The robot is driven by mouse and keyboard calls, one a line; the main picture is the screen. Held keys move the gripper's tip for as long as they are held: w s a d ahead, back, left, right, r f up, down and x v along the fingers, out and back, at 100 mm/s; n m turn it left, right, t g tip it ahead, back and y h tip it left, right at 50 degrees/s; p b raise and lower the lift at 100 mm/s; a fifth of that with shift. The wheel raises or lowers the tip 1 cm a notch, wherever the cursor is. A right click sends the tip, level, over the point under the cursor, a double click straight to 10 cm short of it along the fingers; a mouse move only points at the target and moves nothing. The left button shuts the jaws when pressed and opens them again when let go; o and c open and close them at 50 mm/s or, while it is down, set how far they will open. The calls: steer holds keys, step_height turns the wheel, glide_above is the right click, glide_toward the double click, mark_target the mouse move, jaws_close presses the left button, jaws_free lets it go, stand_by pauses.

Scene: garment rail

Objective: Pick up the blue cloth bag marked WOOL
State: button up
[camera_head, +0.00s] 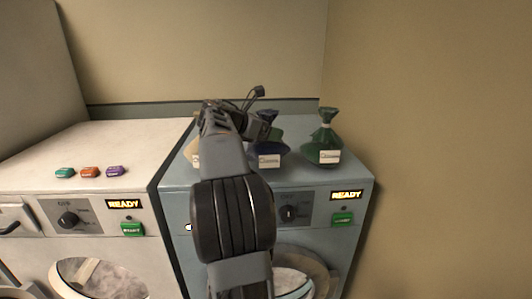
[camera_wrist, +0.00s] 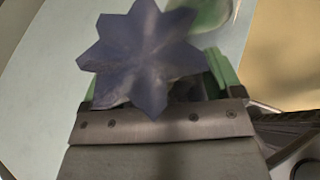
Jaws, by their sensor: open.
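A blue cloth bag (camera_head: 269,158) with a gathered top and a white label stands on top of the blue-grey washing machine; the label is too small to read. My gripper (camera_head: 258,122) is at the bag's top, and my arm hides part of it. In the wrist view, the bag's star-shaped blue top (camera_wrist: 145,55) fills the space in front of my gripper (camera_wrist: 158,82). The green-padded jaws stand open on either side of it. The top covers the fingertips partly, and I cannot tell whether they touch the cloth.
A green bag (camera_head: 322,146) with a label stands close to the right. A cream bag (camera_head: 191,153) is mostly hidden behind my arm. Teal, orange and purple small items (camera_head: 90,172) lie on the white machine (camera_head: 120,140). Walls close off the back and right.

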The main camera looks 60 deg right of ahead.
steer(key=shift+f, duration=0.2)
jaws_close()
stand_by(0.7)
